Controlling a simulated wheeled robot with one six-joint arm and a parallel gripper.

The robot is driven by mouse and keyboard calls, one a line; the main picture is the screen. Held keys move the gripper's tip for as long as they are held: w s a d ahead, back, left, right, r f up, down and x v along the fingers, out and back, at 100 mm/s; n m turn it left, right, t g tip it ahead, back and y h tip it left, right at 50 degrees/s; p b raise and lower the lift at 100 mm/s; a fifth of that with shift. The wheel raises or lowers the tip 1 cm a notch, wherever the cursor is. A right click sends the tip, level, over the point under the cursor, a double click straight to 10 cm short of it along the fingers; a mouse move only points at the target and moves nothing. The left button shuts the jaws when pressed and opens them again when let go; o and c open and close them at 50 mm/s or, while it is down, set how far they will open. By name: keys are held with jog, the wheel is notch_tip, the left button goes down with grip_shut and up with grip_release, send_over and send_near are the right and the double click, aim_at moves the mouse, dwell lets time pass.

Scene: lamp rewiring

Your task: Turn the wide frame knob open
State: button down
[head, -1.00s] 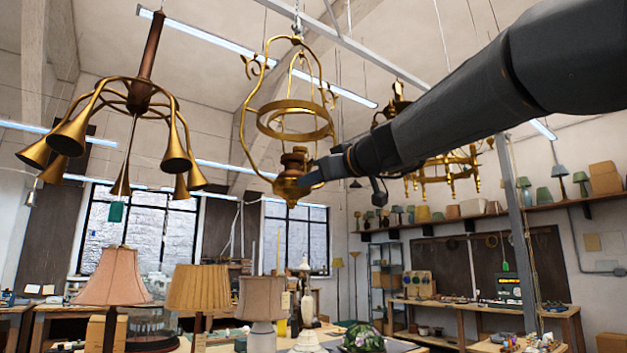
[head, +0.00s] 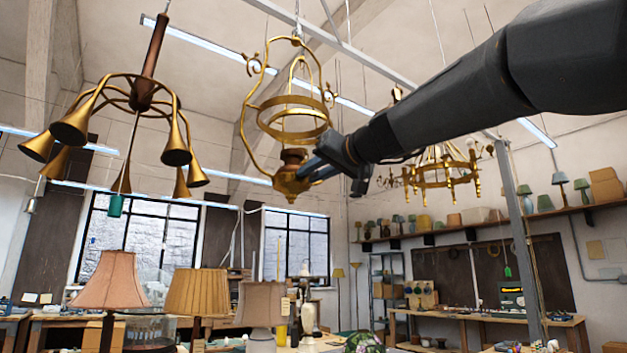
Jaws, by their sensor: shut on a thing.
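The wide brass frame (head: 243,120) hangs from the ceiling left of the picture's middle, with a broad ring (head: 292,132) between its curved arms. At its bottom is a brass knob-like fitting (head: 291,184) with a small pointed end. My gripper (head: 313,168) reaches in from the right and is shut on this lower fitting at its right side. The exact contact between the fingertips and the knob is too small to make out, and my fingers partly cover the fitting's right side.
A brass chandelier with several horn-shaped arms (head: 141,92) hangs at the left. Another brass chandelier (head: 440,172) hangs behind my arm. Shaded lamps (head: 197,292) stand on a table below. A grey post (head: 522,240) rises at the right.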

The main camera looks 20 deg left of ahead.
jog(key=m, duration=0.5)
jog(key=shift+m+b, duration=0.3)
jog(key=shift+b, duration=0.05)
jog(key=m, duration=0.4)
jog(key=shift+m, duration=0.4)
jog(key=c, duration=1.6)
grip_release()
jog(key=shift+b+v, duration=1.45)
jog(key=shift+v, duration=2.5)
